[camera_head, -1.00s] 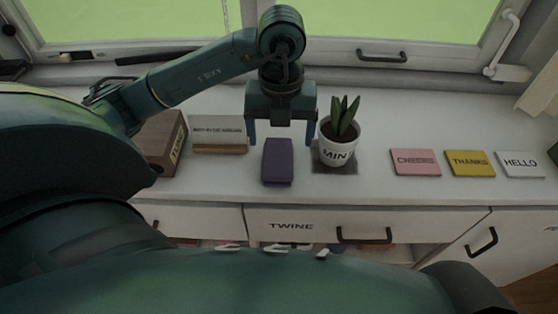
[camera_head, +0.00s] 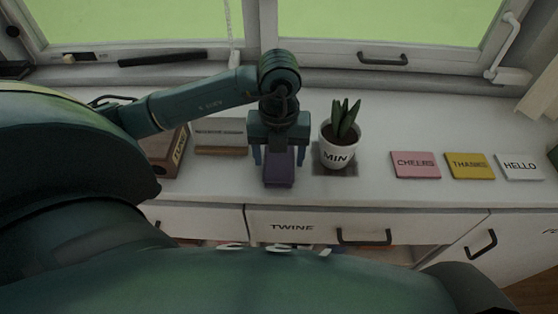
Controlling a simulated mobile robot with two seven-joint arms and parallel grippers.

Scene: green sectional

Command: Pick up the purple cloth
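The purple cloth (camera_head: 279,171) is a folded, block-like bundle lying on the white counter, left of the potted plant. My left gripper (camera_head: 279,161) is over it, pointing down, with one blue finger on each side of the cloth. The fingers are apart, and I cannot tell whether they touch it. The gripper body hides the far part of the cloth. My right gripper is not in view.
The potted plant (camera_head: 337,154) stands close to the right of the gripper. A card on a wooden stand (camera_head: 221,150) and a wooden box (camera_head: 164,152) are to the left. Pink (camera_head: 415,165), yellow (camera_head: 469,166) and white (camera_head: 520,167) cards lie on the right. Windows are behind.

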